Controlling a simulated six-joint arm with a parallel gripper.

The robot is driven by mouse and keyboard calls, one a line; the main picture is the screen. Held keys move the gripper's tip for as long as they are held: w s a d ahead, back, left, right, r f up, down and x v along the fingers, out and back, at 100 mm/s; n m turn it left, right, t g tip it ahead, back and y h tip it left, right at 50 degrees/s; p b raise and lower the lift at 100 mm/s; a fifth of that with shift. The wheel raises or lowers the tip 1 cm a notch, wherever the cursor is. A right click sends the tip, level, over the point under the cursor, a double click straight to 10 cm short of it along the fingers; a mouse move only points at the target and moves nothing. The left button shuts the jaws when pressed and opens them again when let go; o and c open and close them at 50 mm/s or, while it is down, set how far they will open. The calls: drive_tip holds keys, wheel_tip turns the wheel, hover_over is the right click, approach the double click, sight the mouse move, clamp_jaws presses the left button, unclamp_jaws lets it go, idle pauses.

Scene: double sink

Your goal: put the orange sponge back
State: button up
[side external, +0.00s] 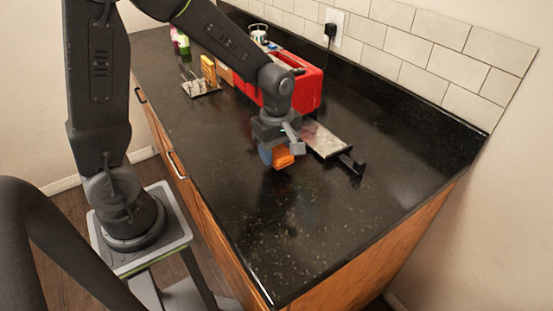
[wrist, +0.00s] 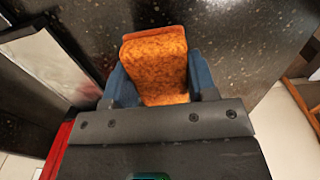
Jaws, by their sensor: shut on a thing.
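The orange sponge (side external: 283,158) is held in my gripper (side external: 278,154) above the black counter, near the middle of the side external view. In the wrist view the sponge (wrist: 157,62) sits between the two blue fingers of my gripper (wrist: 160,82), which press on its sides. Its far end sticks out past the fingertips. The near end of the sponge is hidden by the gripper body. A small wire rack (side external: 201,88) stands on the counter at the back left, away from my gripper, with a yellow-orange block (side external: 208,69) upright at it.
A flat metal tray-like piece (side external: 322,140) with a black end lies just right of my gripper. A red toaster-like box (side external: 305,92) stands behind it. Bottles (side external: 183,45) stand at the far left. The front and right counter (side external: 300,235) is clear.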

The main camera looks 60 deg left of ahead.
drive_tip(key=shift+f, duration=1.55)
drive_tip(key=shift+f, duration=0.1)
drive_tip(key=o, duration=0.9)
